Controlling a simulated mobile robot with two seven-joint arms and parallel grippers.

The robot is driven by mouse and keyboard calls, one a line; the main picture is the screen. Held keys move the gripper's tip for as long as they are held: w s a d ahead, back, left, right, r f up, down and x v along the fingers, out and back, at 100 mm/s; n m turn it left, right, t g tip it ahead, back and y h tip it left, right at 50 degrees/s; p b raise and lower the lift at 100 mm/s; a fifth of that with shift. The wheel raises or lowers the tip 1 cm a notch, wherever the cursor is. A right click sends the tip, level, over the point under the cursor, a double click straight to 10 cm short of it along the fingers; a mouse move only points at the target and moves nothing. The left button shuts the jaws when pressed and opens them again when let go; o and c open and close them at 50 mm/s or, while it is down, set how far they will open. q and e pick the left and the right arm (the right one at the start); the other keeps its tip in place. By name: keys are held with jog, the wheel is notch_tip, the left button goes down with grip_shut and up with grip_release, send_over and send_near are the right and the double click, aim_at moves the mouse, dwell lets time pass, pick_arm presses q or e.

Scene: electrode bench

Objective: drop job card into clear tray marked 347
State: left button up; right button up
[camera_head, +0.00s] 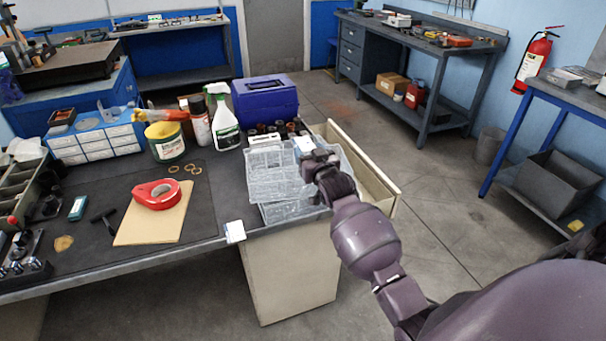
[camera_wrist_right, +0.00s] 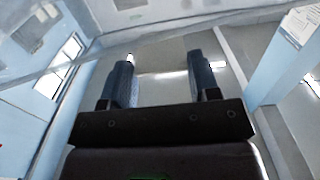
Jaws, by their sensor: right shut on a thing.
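My right gripper (camera_head: 316,160) is above the clear trays at the right end of the bench. It is shut on a small white card (camera_head: 304,145), which I take to be the job card; it shows at the fingertips. The right fingers also show in the wrist view (camera_wrist_right: 162,80), but the card cannot be made out there. The clear tray (camera_head: 262,183) lies below and left of the gripper, overlapping another clear tray (camera_head: 288,210). The arm hides part of them. No number is readable. My left gripper is out of view.
A white tag (camera_head: 235,232) is at the bench's front edge. A spray bottle (camera_head: 224,120) and a purple-blue box (camera_head: 265,100) stand behind the trays. A red tape dispenser (camera_head: 157,194) lies on a tan sheet (camera_head: 140,226) to the left. Dark mat is clear between it and the trays.

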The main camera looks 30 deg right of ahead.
jog(key=o, duration=1)
jog(key=p+v, duration=0.1)
jog(key=v, duration=1)
jog(key=shift+w, duration=0.1)
jog(key=s+a+f+n+g+y, duration=0.1)
jog(key=s+a+f+g, duration=0.1)
jog(key=s+a+f, duration=0.2)
jog(key=s+a+f+n+g+y, duration=0.1)
jog(key=s+a+f, duration=0.3)
jog(key=s+f, duration=0.5)
jog(key=s+a+f+n+g+y, duration=0.1)
jog(key=s+a+f+g, duration=0.2)
jog(key=s+f, duration=0.4)
jog(key=shift+s+a+n+y, duration=0.15)
jog(key=shift+s+a, duration=0.15)
jog(key=shift+s, duration=0.5)
jog(key=shift+s+a+n+y, duration=0.1)
jog(key=shift+s+a, duration=0.2)
jog(key=shift+s, duration=0.5)
jog(key=shift+s+a+n+y, duration=0.15)
jog(key=shift+s+a, duration=0.15)
jog(key=shift+s, duration=0.55)
